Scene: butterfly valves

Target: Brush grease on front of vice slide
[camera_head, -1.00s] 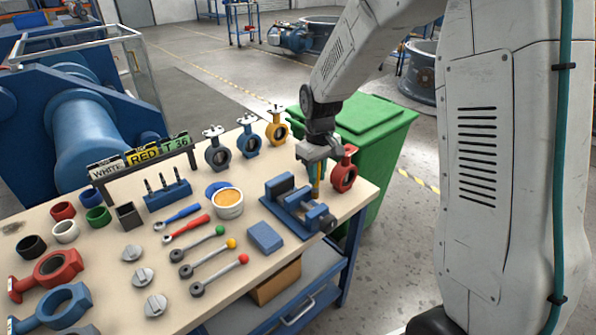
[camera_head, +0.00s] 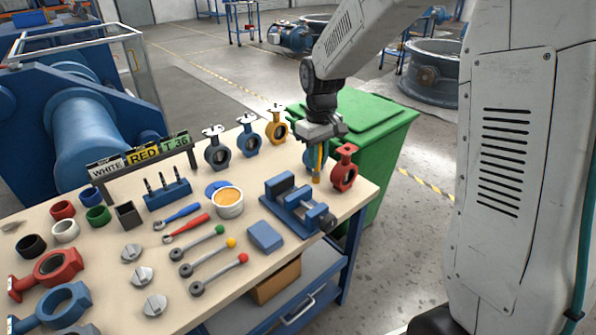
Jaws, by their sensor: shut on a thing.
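A blue vice (camera_head: 296,207) lies on the bench top near its right end, its slide showing between the jaws. My gripper (camera_head: 319,146) points down and is shut on a brush with a yellow handle (camera_head: 319,158). The brush hangs just behind and to the right of the vice, beside the red valve. Its lower tip (camera_head: 316,179) is apart from the vice. An open tub of orange-yellow grease (camera_head: 228,197) stands left of the vice, with a blue lid (camera_head: 215,187) beside it.
A red valve (camera_head: 344,168) stands right of the brush, close to it. Blue, grey and yellow valves (camera_head: 276,126) stand along the back edge. A blue block (camera_head: 265,236) and several levers (camera_head: 217,266) lie in front. A green bin (camera_head: 372,135) stands beyond the bench.

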